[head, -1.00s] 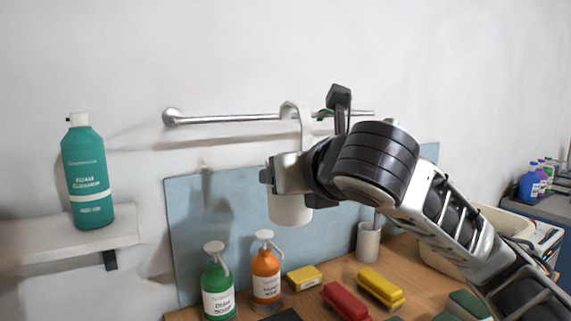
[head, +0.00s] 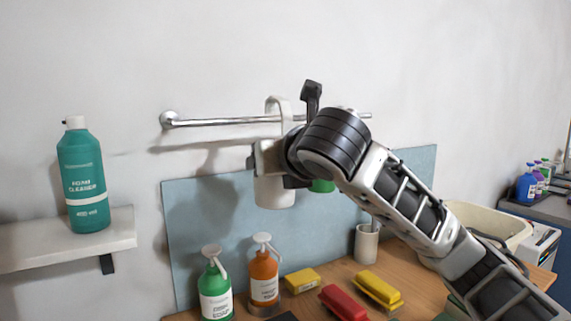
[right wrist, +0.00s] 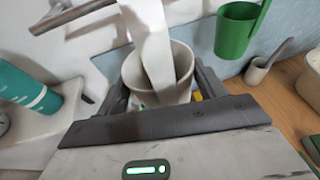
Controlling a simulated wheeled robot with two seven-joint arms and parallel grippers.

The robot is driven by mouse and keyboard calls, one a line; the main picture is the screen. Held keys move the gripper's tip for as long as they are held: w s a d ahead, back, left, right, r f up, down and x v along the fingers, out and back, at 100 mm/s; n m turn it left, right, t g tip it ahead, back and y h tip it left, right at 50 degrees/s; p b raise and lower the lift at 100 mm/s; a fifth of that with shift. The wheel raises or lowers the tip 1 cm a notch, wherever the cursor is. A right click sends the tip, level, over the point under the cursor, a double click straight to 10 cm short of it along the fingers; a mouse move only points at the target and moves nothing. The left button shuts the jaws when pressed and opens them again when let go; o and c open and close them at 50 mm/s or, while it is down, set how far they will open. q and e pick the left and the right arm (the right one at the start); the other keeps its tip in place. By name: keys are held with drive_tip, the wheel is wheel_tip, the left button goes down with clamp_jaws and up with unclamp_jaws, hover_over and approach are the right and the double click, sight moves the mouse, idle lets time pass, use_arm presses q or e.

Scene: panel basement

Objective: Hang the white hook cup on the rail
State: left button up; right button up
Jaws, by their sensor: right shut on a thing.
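The white hook cup (head: 275,192) is upright in front of the blue panel, and its curved hook rises above the rail line. My right gripper (head: 268,160) is shut on the cup; in the right wrist view its fingers flank the cup (right wrist: 158,72). The metal rail (head: 215,122) runs along the wall. I cannot tell whether the hook is around the rail or only in front of it. The rail's end also shows in the right wrist view (right wrist: 68,15). My left gripper is not in view.
A green cup (head: 322,186) hangs right of the white one, mostly behind my arm; it shows clearly in the right wrist view (right wrist: 237,30). A teal bottle (head: 83,180) stands on the left shelf (head: 120,232). Soap bottles, sponges and brushes occupy the counter below.

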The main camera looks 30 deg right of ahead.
drive_tip(key=a+b+x, duration=0.1)
drive_tip(key=a+x, duration=0.1)
drive_tip(key=x, duration=0.8)
drive_tip(key=shift+w, duration=0.35)
idle(0.4)
drive_tip(key=shift+d+r, duration=0.1)
drive_tip(key=o, duration=1.1)
drive_tip(key=shift+c, duration=0.2)
